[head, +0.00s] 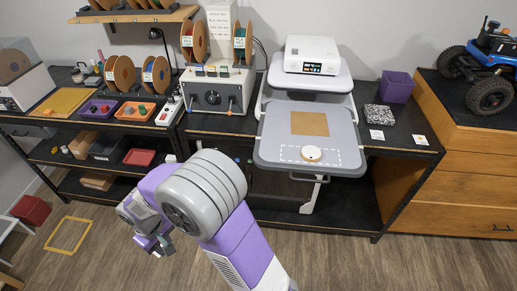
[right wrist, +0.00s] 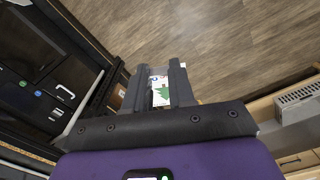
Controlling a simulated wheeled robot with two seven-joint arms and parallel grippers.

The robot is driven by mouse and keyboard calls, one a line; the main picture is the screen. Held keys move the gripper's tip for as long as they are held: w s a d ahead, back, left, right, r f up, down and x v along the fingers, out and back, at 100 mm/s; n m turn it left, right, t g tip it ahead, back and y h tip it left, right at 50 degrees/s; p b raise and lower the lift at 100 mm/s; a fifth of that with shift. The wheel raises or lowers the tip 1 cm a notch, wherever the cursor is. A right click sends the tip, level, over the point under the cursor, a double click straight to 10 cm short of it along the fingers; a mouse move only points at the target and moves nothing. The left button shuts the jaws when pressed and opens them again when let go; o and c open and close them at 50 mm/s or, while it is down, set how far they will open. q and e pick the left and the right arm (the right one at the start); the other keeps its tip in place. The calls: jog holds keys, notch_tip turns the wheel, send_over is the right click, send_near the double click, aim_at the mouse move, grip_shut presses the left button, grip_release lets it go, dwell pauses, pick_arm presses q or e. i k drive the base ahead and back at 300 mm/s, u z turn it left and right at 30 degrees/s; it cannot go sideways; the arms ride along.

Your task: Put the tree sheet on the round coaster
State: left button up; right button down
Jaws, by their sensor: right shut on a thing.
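The round coaster (head: 312,153) is a small white disc lying inside a dashed white outline on the front of the grey tray. My right gripper (head: 160,245) hangs over the floor in front of the bench, to the left of and nearer than the coaster. In the right wrist view my right gripper (right wrist: 161,80) is shut on the tree sheet (right wrist: 160,91), a small white card with a green tree and a blue mark. I cannot make out the sheet in the head view. The coaster is not in the right wrist view. My left gripper is not in view.
The grey tray (head: 267,152) juts out from the bench below a white machine (head: 311,55) and holds a brown square (head: 310,123). A control box with dials (head: 213,97) stands left of it. A speckled block (head: 379,115) and small white cards (head: 377,135) lie right.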

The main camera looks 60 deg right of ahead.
aim_at(312, 151)
jog(key=z, duration=1.8)
